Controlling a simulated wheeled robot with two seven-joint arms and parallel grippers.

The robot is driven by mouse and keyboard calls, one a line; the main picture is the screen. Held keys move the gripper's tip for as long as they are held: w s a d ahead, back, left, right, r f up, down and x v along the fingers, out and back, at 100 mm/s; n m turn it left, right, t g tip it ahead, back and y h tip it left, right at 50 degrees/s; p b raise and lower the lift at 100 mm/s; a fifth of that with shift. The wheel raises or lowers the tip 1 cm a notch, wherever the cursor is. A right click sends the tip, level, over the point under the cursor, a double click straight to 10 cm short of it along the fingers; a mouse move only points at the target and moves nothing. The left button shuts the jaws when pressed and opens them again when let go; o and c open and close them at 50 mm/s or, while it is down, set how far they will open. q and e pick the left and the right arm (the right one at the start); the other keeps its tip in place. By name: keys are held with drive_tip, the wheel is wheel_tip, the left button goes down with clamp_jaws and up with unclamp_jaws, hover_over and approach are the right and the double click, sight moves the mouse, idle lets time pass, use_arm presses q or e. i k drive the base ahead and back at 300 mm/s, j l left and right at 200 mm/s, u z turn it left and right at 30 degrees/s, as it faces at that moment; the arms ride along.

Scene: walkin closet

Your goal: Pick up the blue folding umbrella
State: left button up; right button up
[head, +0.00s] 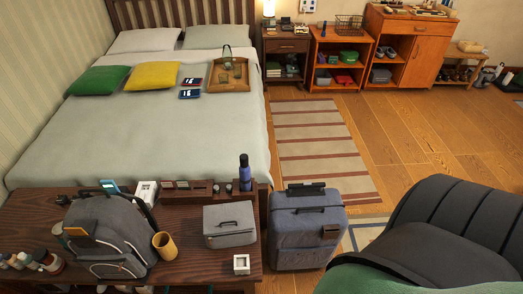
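A slim blue cylinder with a dark top (245,174) stands upright at the back right corner of the dark wooden bench (190,262). It is the only thing that looks like the blue folding umbrella, but at this size I cannot tell it from a bottle. A dark wooden organizer (196,192) stands just left of it. Neither of my grippers is in view.
A grey backpack (105,240), a tan cup (164,246), a grey case (229,226) and a small white box (241,264) crowd the bench. A blue-grey suitcase (306,235) stands right of it. A dark armchair (430,240) fills the lower right.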

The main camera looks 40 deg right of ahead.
sight(244, 169)
drive_tip(key=z, duration=1)
drive_tip(key=l+u, duration=0.3)
drive_tip(key=k, duration=0.05)
